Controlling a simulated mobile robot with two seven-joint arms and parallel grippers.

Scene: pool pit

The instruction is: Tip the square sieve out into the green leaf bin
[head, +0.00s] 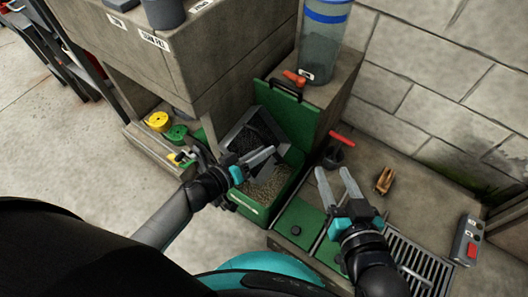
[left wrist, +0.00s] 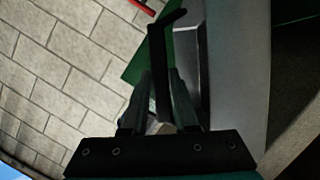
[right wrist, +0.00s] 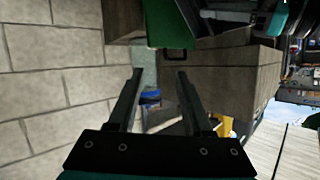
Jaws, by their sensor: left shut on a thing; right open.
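The square sieve (head: 243,130) is a grey frame with a dark inside, held steeply tilted over the green leaf bin (head: 248,208). The bin stands open with a layer of tan bits in it, and its green lid (head: 299,122) is raised behind. My left gripper (head: 262,156) is shut on the sieve's dark handle, which shows between the fingers in the left wrist view (left wrist: 160,65). The sieve's grey side (left wrist: 240,80) fills the right of that view. My right gripper (head: 334,172) is open and empty, right of the bin.
A clear blue-banded cylinder (head: 321,45) stands on the concrete block behind the lid. A red-handled tool (head: 340,138), a wooden peg-like piece (head: 384,180), a drain grate (head: 420,265) and a switch box (head: 467,240) lie right. Yellow (head: 158,121) and green discs sit left.

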